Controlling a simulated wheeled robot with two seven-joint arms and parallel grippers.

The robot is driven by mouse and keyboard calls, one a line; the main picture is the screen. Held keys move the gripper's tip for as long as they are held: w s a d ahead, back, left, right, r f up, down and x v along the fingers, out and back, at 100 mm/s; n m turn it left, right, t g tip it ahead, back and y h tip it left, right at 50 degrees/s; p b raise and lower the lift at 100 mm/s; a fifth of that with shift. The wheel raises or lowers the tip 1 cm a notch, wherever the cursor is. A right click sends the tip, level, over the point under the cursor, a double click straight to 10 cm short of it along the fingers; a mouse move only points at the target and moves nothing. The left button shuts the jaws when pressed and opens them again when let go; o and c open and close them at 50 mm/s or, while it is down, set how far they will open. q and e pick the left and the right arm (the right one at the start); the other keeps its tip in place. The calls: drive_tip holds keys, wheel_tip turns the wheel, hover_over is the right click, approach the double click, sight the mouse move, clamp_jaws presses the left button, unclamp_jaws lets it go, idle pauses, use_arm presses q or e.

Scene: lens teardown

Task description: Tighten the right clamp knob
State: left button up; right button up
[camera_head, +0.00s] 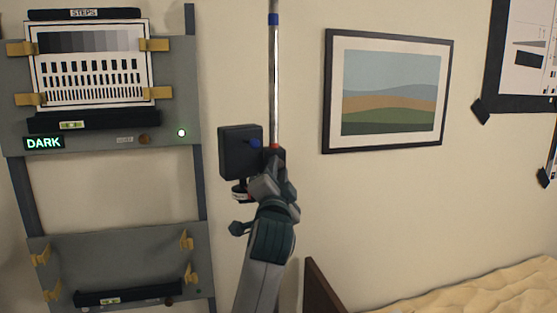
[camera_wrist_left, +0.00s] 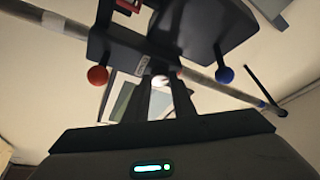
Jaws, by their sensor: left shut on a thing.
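A dark clamp body (camera_head: 240,152) sits on an upright metal pole (camera_head: 274,85). A blue knob (camera_head: 255,143) shows on its front and a red knob (camera_head: 275,148) beside the pole. In the left wrist view a red knob (camera_wrist_left: 97,75) and a blue knob (camera_wrist_left: 225,74) stick out either side of the dark clamp. My left gripper (camera_head: 268,178) is at the lower right of the clamp, its fingers partly hidden. I cannot tell which knob is the right one.
A grey stand (camera_head: 105,175) at left holds a STEPS chart (camera_head: 90,65) and a DARK sign (camera_head: 44,142). A framed landscape picture (camera_head: 388,92) hangs on the wall to the right. A bed (camera_head: 480,290) is at lower right. Wall space beside the pole is clear.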

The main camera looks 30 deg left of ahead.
use_arm(q)
drive_tip(key=m+h+p, duration=0.1)
drive_tip(key=m+p, duration=0.1)
drive_tip(key=p, duration=0.2)
drive_tip(key=m+g+p, duration=0.1)
drive_tip(key=m+p, duration=0.2)
drive_tip(key=p, duration=0.1)
drive_tip(key=r+m+h+p, duration=0.1)
drive_tip(key=m+p, duration=0.2)
drive_tip(key=p, duration=0.2)
drive_tip(key=shift+a+g+h, duration=0.1)
drive_tip(key=shift+g+h, duration=0.2)
drive_tip(key=shift+g, duration=0.1)
drive_tip(key=shift+m+g, duration=0.5)
drive_tip(key=shift+m, duration=0.6)
drive_tip(key=o, duration=1.1)
drive_tip(key=shift+f, duration=0.1)
drive_tip(key=shift+c, duration=0.2)
